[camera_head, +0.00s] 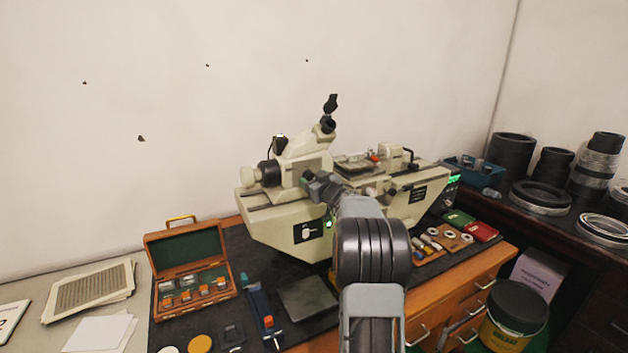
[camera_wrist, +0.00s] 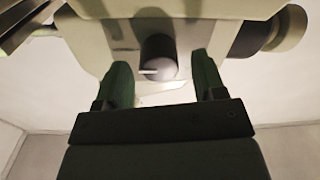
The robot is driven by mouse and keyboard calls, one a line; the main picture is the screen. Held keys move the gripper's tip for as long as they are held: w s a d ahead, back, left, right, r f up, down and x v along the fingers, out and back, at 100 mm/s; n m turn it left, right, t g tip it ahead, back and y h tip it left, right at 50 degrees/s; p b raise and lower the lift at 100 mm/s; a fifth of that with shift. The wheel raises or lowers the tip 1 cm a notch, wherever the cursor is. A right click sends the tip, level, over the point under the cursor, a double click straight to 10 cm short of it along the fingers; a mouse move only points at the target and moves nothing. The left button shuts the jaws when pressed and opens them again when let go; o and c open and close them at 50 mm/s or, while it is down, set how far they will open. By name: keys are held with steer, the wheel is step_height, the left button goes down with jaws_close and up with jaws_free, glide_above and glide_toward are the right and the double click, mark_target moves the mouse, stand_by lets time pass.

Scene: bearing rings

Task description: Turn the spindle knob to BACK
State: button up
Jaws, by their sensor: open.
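A black round knob (camera_wrist: 158,55) with a white pointer line sits on the cream machine body in the wrist view. The line lies toward the left of the picture on the knob's face. No lettering around it is readable. My gripper (camera_wrist: 162,62) is open, with one green-dark finger on each side of the knob and a gap visible on both sides. In the head view my gripper (camera_head: 318,186) is at the front of the cream machine (camera_head: 270,225), below its eyepiece; I cannot make out the knob clearly there.
A wooden case (camera_head: 188,265) stands open on the dark mat at left. Small tools and coloured boxes lie along the bench front. A black panel with a green light (camera_head: 328,224) is on the machine's front. Black rings (camera_head: 540,197) are stacked at right.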

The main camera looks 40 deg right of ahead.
steer(key=c, duration=0.9)
steer(key=shift+c, duration=0.2)
steer(key=shift+n, duration=0.3)
steer(key=n+b, duration=0.2)
steer(key=n, duration=0.1)
steer(key=shift+f+n, duration=0.1)
steer(key=shift+n, duration=0.3)
steer(key=n+b, duration=0.2)
steer(key=n, duration=0.2)
steer(key=shift+b, duration=0.35)
steer(key=n+b, duration=0.2)
steer(key=n, duration=0.3)
steer(key=shift+a+n+g+b, duration=0.1)
steer(key=shift+n+g+b, duration=0.2)
steer(key=shift+n+h+b, duration=0.3)
steer(key=shift+n+b, duration=0.5)
steer(key=shift+n, duration=0.9)
